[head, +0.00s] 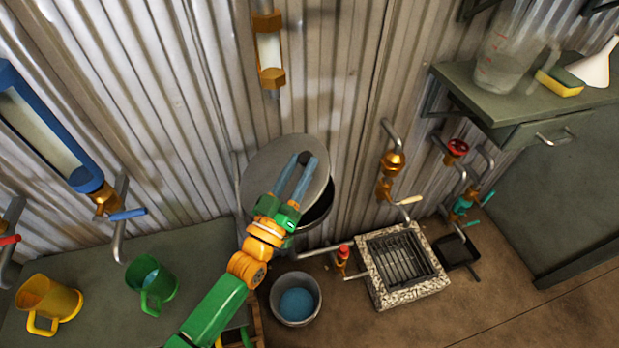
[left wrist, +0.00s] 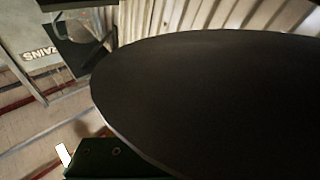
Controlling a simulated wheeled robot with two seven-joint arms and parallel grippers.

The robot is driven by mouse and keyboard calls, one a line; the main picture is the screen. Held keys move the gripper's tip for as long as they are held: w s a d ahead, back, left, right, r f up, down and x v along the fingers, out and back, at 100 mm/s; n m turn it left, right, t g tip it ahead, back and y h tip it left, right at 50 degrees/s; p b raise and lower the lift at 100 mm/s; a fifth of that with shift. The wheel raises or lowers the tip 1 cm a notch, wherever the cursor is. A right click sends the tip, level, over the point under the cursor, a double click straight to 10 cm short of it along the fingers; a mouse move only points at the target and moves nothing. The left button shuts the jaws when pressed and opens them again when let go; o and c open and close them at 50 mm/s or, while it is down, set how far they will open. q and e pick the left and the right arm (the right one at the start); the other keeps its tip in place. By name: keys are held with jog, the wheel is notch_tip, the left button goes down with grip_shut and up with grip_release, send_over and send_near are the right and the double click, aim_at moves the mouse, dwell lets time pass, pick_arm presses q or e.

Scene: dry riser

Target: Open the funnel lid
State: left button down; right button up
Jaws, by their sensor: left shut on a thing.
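The funnel lid (head: 265,168) is a round grey disc with a small dark knob (head: 305,157). It stands tilted up against the corrugated wall. Below and right of it, part of the dark round funnel (head: 325,208) shows its open mouth; the rest is hidden by the lid and my arm. My left gripper (head: 303,164) reaches across the lid with its two blue fingers closed on the knob. In the left wrist view, the dark lid (left wrist: 210,95) fills most of the picture. My right gripper is not in view.
A bucket (head: 273,302) with blue contents stands on the floor below. A stone-rimmed grated drain (head: 431,287) and a red-handled tap (head: 343,252) are to the right. Green (head: 152,283) and yellow (head: 50,300) mugs stand on a bench at left. A cabinet (head: 560,170) is at right.

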pick_arm(q)
jog(key=s+a+r+n+t+y+b, duration=0.1)
jog(key=s+a+r+n+y+b, duration=0.1)
jog(key=a+n+y, duration=0.4)
jog(key=s+a+r+n+t+y+b, duration=0.1)
jog(key=s+a+n+y+b, duration=0.1)
jog(key=a+n+y, duration=0.5)
jog(key=s+a+r+n+t+y+b, duration=0.1)
jog(key=a+n+y, duration=0.5)
jog(key=n, duration=0.9)
jog(key=shift+s+a+r+t+y+b, duration=0.35)
jog(key=shift+s+r+y+b, duration=0.45)
jog(key=shift+y+b, duration=0.6)
jog(key=shift+w, duration=0.1)
